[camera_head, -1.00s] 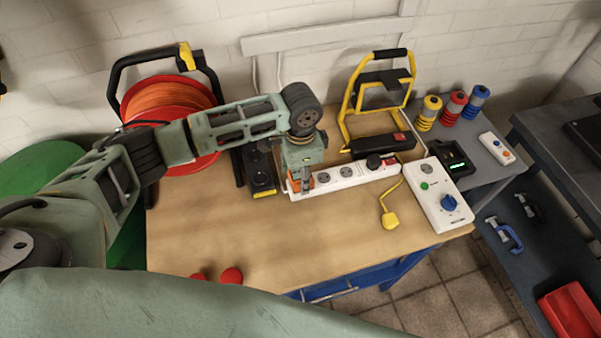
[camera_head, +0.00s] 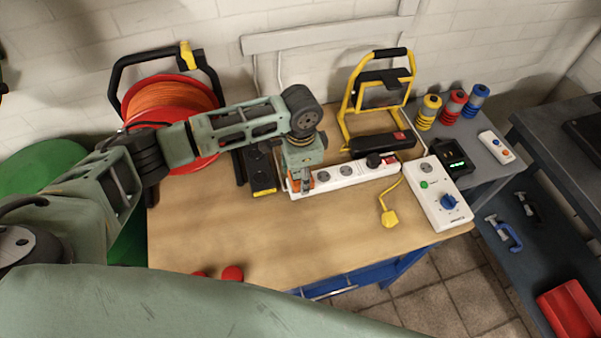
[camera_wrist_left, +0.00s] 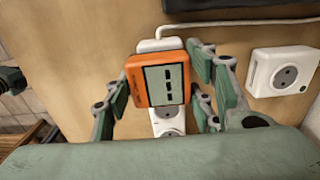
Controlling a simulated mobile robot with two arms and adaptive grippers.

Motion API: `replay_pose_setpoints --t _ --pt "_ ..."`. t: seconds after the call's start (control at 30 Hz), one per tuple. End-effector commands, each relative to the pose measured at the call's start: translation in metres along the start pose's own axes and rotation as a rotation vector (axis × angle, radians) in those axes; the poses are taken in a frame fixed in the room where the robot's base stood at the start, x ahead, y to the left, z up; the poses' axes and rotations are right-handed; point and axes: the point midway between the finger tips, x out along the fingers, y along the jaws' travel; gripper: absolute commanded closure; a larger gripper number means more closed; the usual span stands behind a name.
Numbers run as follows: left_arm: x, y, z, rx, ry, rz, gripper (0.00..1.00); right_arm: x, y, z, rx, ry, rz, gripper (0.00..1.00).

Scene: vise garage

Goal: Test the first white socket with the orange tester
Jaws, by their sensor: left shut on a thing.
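The orange tester (camera_wrist_left: 135,84) fills the middle of the left wrist view, its pale face with dark marks towards the camera. My left gripper (camera_head: 306,186) is shut on it, one finger on each side. It is over the left end of the white socket strip (camera_head: 375,173), where the first socket is hidden. In the left wrist view, parts of the strip (camera_wrist_left: 168,124) show above and below the tester. I cannot tell whether the tester's pins are in the socket. My right gripper is not in view.
A black-and-yellow strip (camera_head: 262,172) lies left of the white strip. A yellow plug (camera_head: 389,219), a white box with a blue knob (camera_head: 437,196) and a yellow work lamp (camera_head: 347,108) are to the right. The front middle of the wooden bench (camera_head: 290,240) is clear.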

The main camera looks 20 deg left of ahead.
Motion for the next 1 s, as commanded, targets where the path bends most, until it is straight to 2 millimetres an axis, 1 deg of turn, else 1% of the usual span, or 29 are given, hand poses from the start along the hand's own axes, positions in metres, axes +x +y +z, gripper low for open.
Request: replay_pose_setpoints --t 0.27,0.3,0.5,0.83,0.93,1.0 --pt "0.006 0.000 0.000 0.000 0.001 0.000 0.72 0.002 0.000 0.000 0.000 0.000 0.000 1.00" --pt "0.005 0.000 0.000 0.000 0.001 0.000 0.46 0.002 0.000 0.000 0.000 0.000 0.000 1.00" --pt "0.005 0.000 0.000 0.000 0.001 0.000 0.28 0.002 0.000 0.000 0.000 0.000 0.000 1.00" --pt "0.004 0.000 0.000 0.000 0.000 0.000 0.27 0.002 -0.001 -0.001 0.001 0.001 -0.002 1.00" --pt "-0.002 0.000 -0.001 0.001 0.001 -0.001 0.27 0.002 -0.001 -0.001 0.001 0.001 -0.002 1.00" --pt "-0.011 -0.001 -0.001 0.001 0.003 -0.002 0.27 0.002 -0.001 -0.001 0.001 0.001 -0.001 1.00"
